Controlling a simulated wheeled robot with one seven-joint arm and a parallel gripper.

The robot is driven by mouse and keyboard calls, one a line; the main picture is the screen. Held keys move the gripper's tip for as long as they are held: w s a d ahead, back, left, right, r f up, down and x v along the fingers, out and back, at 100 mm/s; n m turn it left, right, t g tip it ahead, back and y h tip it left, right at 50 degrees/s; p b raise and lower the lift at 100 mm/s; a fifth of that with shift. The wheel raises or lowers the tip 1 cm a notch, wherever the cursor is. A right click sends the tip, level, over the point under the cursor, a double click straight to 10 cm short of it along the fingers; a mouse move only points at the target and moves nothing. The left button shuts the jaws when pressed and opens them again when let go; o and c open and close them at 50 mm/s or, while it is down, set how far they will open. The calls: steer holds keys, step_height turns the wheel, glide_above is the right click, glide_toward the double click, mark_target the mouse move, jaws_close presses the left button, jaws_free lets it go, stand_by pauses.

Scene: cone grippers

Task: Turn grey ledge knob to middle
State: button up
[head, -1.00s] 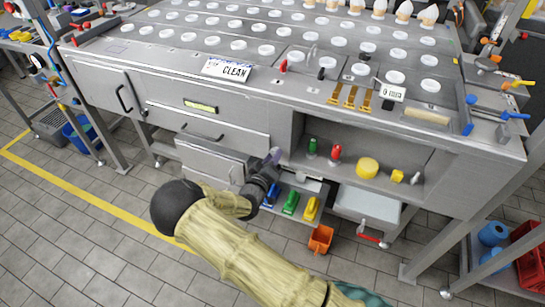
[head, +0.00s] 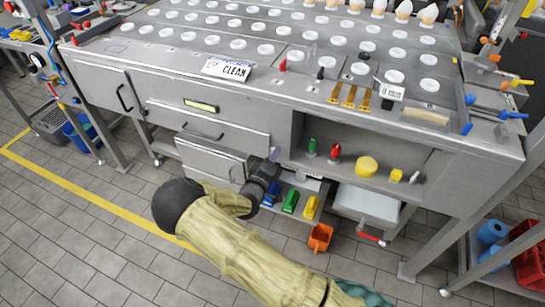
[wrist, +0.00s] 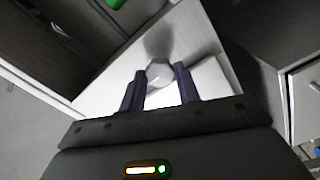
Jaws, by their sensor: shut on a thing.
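The grey knob (wrist: 159,72) is a round, faceted piece with a pale mark on its face, seen in the wrist view on a light metal ledge (wrist: 112,88). My gripper (wrist: 159,88) has its two dark fingers on either side of the knob and is shut on it. In the head view my gripper (head: 268,166) is at the bench front, just left of the open shelf. There the knob is hidden or too small to make out. The mark's exact direction is hard to read.
The shelf holds a green bottle (head: 312,147), a red bottle (head: 334,152) and a yellow cylinder (head: 366,166). Below are green (head: 290,201) and yellow (head: 311,207) pieces and an orange bin (head: 320,237). A partly open drawer (head: 210,160) is close left of my gripper.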

steer(key=o, duration=1)
steer(key=shift+c, duration=0.2)
steer(key=v, duration=1.7)
steer(key=shift+s+p, duration=0.25)
steer(key=shift+p, duration=0.1)
steer(key=shift+a, duration=0.1)
